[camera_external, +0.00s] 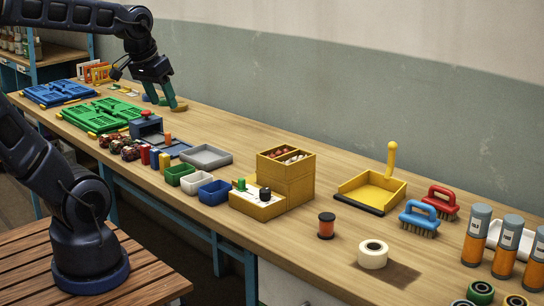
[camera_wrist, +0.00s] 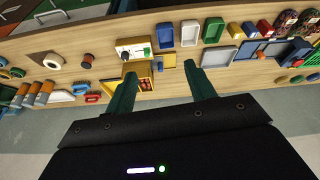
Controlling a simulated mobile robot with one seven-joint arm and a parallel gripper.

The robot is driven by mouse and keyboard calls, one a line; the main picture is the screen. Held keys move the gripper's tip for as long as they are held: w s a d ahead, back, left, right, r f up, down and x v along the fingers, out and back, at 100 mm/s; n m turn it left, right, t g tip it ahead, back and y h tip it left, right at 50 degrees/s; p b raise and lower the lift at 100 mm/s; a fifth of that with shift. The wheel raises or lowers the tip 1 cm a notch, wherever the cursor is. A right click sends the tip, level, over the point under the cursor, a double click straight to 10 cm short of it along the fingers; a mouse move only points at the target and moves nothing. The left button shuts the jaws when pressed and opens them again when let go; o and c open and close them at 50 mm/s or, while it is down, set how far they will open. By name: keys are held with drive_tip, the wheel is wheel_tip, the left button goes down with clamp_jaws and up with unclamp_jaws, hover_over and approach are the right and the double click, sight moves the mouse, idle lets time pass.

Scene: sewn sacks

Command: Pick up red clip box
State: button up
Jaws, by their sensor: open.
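A small upright red box (camera_external: 145,153), which I take for the red clip box, stands near the front edge of the table. It is in a row with a blue box (camera_external: 155,158) and a yellow box (camera_external: 164,161). In the wrist view the red box (camera_wrist: 264,27) is at the upper right, beside the blue and yellow ones. My gripper (camera_external: 163,102) has teal fingers, is open and empty, and is apart from the box. In the wrist view the open fingers (camera_wrist: 160,69) are left of and below the red box.
Patterned red and dark items (camera_external: 117,146) stand left of the red box. Green, white and blue bins (camera_external: 197,183) are to its right, with a grey tray (camera_external: 206,156) behind. A yellow organizer (camera_external: 287,180) stands mid-table. Green panels (camera_external: 102,114) lie farther left.

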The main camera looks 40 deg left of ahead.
drive_tip(key=w+a+f+n+g, duration=0.1)
drive_tip(key=w+a+f+n, duration=0.1)
drive_tip(key=w+a+n, duration=0.5)
drive_tip(key=n+g, duration=0.3)
drive_tip(key=n, duration=0.6)
hover_over(145, 146)
wheel_tip(145, 146, down, 18)
drive_tip(key=shift+s+r, duration=0.1)
drive_tip(key=shift+r, duration=0.15)
drive_tip(key=shift+a+f, duration=0.25)
wheel_tip(145, 146, down, 4)
drive_tip(key=shift+f, duration=0.1)
drive_tip(key=shift+w+d+f, duration=0.1)
drive_tip(key=shift+w+f, duration=0.05)
drive_tip(key=shift+f, duration=1.5)
drive_tip(key=shift+w+f, duration=0.15)
drive_tip(key=shift+f, duration=1.5)
drive_tip(key=c, duration=1)
drive_tip(key=shift+c, duration=0.2)
